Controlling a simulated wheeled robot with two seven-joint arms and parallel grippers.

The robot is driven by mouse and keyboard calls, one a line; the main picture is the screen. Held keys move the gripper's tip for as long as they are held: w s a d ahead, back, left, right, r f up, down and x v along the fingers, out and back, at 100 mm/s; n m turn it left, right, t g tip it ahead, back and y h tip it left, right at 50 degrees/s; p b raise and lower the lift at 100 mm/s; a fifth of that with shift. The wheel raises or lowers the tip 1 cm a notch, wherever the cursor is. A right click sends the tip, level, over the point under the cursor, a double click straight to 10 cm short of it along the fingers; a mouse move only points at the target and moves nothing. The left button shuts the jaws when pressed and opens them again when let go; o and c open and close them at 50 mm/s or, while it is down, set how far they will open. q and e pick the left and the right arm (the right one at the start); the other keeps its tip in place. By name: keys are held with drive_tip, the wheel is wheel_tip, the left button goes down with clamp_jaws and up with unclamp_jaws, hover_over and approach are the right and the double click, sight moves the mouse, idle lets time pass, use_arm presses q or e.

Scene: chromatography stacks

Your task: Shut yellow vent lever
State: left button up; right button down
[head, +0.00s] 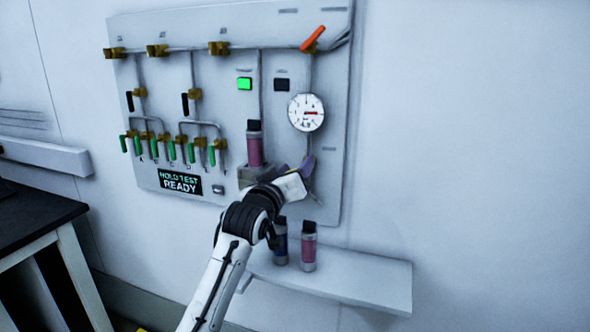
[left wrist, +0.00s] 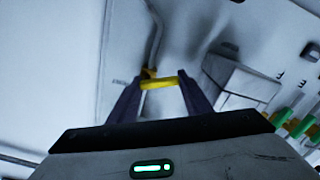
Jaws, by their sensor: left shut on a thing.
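The yellow vent lever (left wrist: 160,83) shows in the left wrist view, lying between the fingertips of my left gripper (left wrist: 160,88). The gripper is shut on it, with one dark finger at each end of the yellow bar. A pipe runs along the panel to the lever's far side. In the head view my left gripper (head: 305,172) is at the lower right of the wall panel, below the round gauge. The lever is mostly hidden behind the gripper there. My right gripper is in neither view.
The panel (head: 225,100) carries an orange lever (head: 313,38), a gauge (head: 306,112), a green light (head: 244,84), several green-handled valves and a "HOLD TEST READY" display (head: 180,182). A pink cartridge (head: 254,150) stands beside my gripper. A shelf (head: 350,275) below holds a blue cartridge (head: 280,243) and a pink one (head: 308,248).

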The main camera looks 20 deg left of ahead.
use_arm(q)
drive_tip(key=r+m+p, duration=0.1)
drive_tip(key=m+p, duration=0.1)
drive_tip(key=p, duration=0.2)
drive_tip(key=shift+r+m+p, duration=0.15)
drive_tip(key=shift+m+p, duration=0.3)
drive_tip(key=shift+m, duration=0.35)
drive_tip(key=shift+m+p, duration=0.35)
drive_tip(key=shift+m, duration=0.05)
drive_tip(key=shift+f+m, duration=0.2)
drive_tip(key=shift+m, duration=0.2)
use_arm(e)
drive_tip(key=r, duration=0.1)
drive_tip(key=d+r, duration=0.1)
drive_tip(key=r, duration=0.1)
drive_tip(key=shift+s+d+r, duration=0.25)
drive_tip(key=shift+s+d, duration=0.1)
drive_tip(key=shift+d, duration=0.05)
use_arm(q)
drive_tip(key=o, duration=1.1)
drive_tip(key=shift+c, duration=0.2)
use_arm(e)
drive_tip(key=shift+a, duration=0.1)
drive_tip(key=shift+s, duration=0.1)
